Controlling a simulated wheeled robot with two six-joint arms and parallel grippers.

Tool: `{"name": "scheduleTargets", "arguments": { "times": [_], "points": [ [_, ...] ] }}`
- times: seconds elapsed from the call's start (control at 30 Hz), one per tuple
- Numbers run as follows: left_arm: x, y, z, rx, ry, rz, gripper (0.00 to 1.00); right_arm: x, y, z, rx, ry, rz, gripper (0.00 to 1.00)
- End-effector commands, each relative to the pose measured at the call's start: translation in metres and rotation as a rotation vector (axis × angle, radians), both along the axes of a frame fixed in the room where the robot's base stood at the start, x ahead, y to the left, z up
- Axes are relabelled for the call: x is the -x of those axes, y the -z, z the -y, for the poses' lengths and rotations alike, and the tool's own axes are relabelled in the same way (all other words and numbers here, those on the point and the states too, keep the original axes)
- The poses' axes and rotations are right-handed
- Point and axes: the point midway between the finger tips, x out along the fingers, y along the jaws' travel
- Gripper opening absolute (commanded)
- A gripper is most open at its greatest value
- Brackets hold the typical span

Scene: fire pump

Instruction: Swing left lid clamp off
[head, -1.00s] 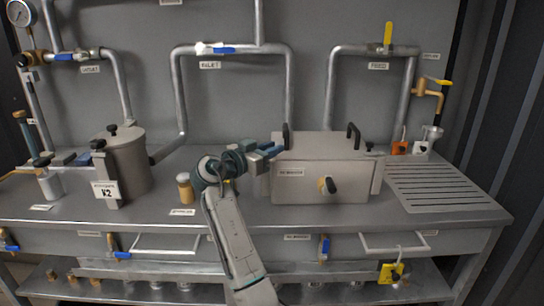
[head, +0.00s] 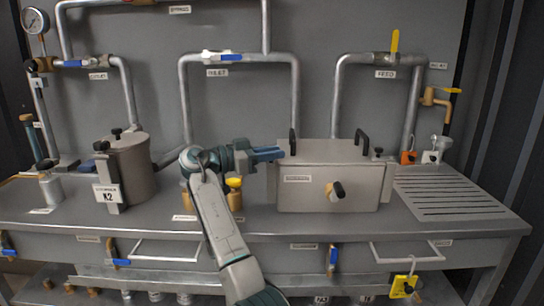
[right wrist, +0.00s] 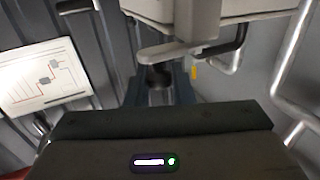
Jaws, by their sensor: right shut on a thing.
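The grey metal box (head: 330,180) with its lid stands on the bench right of centre. My right gripper (head: 275,153) is at the box's upper left edge, pointing right. It hides most of the left lid clamp in the head view. In the right wrist view, the clamp's pale lever (right wrist: 168,51) lies beside the box corner, and its dark knob (right wrist: 158,77) is between the fingers of my right gripper (right wrist: 160,92), which is shut on it. The right lid clamp (head: 378,153) shows a dark knob at the box's right edge. My left gripper is not in view.
A brass fitting with a yellow top (head: 234,192) stands close behind my forearm. A round pot (head: 131,168) is to the left. A slotted drain plate (head: 445,195) is to the right.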

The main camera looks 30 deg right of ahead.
Motion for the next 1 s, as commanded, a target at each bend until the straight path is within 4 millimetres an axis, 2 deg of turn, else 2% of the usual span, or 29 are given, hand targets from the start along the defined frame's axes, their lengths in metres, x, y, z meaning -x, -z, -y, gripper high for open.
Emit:
{"name": "scheduleTargets", "arguments": {
  "times": [0.33, 0.37, 0.4, 0.73, 0.87, 1.0],
  "points": [
    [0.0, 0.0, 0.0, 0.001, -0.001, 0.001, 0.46, 0.0, -0.001, 0.0, 0.001, 0.0, 0.001, 0.0],
    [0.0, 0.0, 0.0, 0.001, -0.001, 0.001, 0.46, 0.0, -0.001, 0.0, 0.001, 0.0, 0.001, 0.27],
    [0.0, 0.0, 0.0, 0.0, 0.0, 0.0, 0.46, 0.0, -0.001, 0.0, 0.001, 0.001, 0.001, 0.28],
    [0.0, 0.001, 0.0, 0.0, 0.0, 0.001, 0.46, -0.001, 0.0, -0.005, 0.0, -0.001, 0.0, 0.28],
    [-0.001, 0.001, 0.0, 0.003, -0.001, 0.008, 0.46, -0.004, 0.0, -0.022, -0.001, -0.003, -0.002, 0.28],
    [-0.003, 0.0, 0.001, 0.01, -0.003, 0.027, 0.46, -0.01, 0.0, -0.051, -0.001, -0.004, -0.001, 0.28]
  ]
}}
